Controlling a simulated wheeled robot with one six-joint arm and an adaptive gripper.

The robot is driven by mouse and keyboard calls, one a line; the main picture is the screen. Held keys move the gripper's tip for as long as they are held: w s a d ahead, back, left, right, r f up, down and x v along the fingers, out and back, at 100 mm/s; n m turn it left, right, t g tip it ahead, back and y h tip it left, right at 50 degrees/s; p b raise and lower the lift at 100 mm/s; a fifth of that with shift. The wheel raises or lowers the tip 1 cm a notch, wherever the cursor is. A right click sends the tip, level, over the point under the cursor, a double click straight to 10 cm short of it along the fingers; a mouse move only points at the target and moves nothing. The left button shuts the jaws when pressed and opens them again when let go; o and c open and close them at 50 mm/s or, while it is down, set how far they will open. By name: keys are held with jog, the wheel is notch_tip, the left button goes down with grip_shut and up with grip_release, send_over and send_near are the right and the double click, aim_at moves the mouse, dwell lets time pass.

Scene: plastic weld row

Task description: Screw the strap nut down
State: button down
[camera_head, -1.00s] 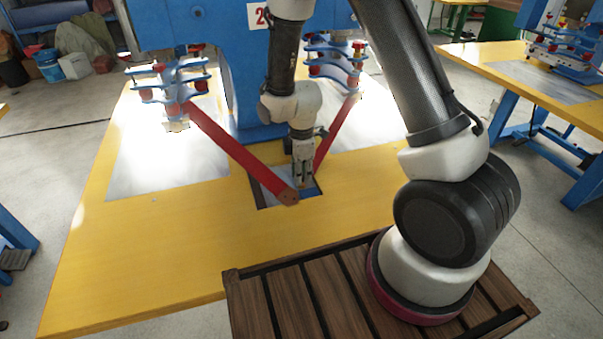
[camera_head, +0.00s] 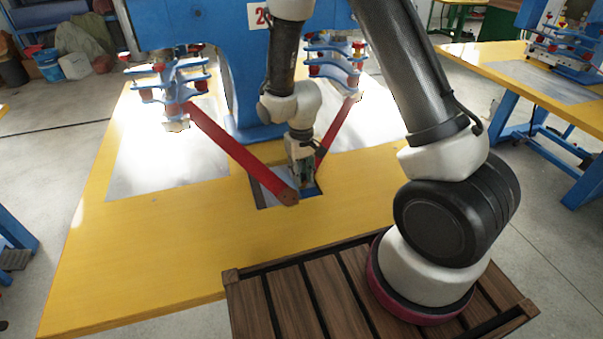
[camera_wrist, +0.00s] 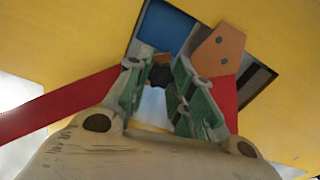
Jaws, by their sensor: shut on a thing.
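My gripper (camera_head: 303,182) points down at the dark recess in the yellow table, where two red straps meet. In the wrist view, its green-sided fingers (camera_wrist: 160,78) are shut on a small dark piece, which looks like the strap nut (camera_wrist: 159,74). The left red strap (camera_head: 238,151) slopes down to a brownish end plate (camera_head: 289,197) beside the gripper. This plate, with dark holes, also shows in the wrist view (camera_wrist: 219,50). The right red strap (camera_head: 336,129) runs down behind the gripper. What lies under the nut is hidden.
A blue machine (camera_head: 190,38) stands over the yellow table (camera_head: 170,250), with blue clamp heads (camera_head: 172,85) on both sides. Pale metal sheets (camera_head: 165,160) lie left and right of the recess. The table front is clear.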

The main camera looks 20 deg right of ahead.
jog(key=c, duration=1.3)
grip_release()
jog(key=n, duration=0.3)
jog(key=shift+n, duration=0.4)
jog(key=n, duration=1)
jog(key=shift+n, duration=0.3)
jog(key=n, duration=0.5)
